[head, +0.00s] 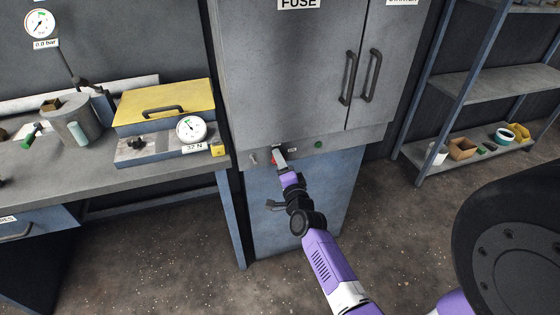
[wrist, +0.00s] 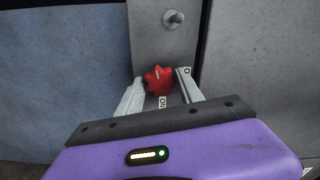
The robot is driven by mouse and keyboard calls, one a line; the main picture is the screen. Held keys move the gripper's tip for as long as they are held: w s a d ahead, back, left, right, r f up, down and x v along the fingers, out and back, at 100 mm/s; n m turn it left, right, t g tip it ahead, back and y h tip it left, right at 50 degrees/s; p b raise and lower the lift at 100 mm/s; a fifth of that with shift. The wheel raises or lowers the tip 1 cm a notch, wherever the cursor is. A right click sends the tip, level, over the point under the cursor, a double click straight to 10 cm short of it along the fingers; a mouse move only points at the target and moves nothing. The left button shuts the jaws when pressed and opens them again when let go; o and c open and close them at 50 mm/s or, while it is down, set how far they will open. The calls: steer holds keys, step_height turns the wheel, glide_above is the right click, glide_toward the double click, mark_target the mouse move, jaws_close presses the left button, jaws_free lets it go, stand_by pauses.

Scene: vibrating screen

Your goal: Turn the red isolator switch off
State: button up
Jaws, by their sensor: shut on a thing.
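The red isolator switch (wrist: 158,80) is a red knob on the grey panel strip below the cabinet doors. In the wrist view it sits between the two pale fingers of my gripper (wrist: 160,88), which is shut on it. A label reading "ON" and a label with "O" show beside the knob. In the head view only a bit of red (head: 274,158) shows by my gripper (head: 278,152); my fingers and arm hide the rest.
A grey toggle (head: 252,158) and a green button (head: 318,144) flank the switch on the strip. The bench (head: 200,168) with a yellow-lidded box (head: 165,95) stands left. Shelves (head: 465,84) stand right. The floor between cabinet and shelves is clear.

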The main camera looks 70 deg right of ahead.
steer(key=shift+n+p, duration=3.15)
steer(key=shift+n, duration=4.45)
steer(key=shift+f, duration=0.1)
steer(key=o, duration=1.3)
steer(key=shift+s+a, duration=0.1)
steer(key=shift+a, duration=0.05)
